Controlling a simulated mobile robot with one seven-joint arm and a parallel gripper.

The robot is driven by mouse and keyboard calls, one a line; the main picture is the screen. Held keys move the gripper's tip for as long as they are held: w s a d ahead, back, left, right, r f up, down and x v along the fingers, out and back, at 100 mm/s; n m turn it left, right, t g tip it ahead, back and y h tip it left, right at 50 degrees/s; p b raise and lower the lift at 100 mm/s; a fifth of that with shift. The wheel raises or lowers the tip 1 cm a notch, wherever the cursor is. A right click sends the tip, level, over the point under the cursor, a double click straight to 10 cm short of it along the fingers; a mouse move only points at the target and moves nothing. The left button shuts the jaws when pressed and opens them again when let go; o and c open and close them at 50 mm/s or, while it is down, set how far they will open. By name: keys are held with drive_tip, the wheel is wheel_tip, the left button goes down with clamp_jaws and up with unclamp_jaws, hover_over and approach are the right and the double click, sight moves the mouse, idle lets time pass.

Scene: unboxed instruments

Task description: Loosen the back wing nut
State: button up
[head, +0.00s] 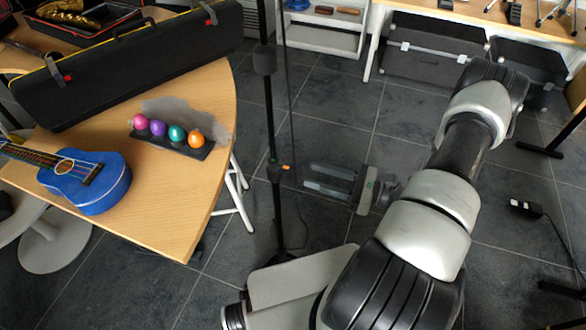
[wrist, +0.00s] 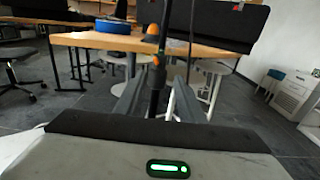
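A black upright stand pole (head: 269,115) rises from the floor beside the wooden table. A small orange part (head: 286,167) sticks out from the pole's side; an orange part also shows on the pole in the wrist view (wrist: 155,61). I cannot make out a distinct wing nut shape or tell front from back nut. My gripper (head: 306,179) is open and empty, its two grey fingers pointing left at the pole, just right of the orange part and apart from it. In the wrist view the pole (wrist: 158,80) appears between the fingers, beyond their tips.
A wooden table (head: 190,215) at left holds a blue ukulele (head: 100,190), a long black case (head: 130,65) and several coloured egg shakers (head: 177,132). A thin cable (head: 289,100) hangs right of the pole. Grey cases (head: 432,55) stand at the back. Open floor surrounds the gripper.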

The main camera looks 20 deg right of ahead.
sight(286, 167)
drive_tip(key=x, duration=0.7)
drive_tip(key=shift+a, duration=0.2)
drive_tip(key=shift+w, duration=0.15)
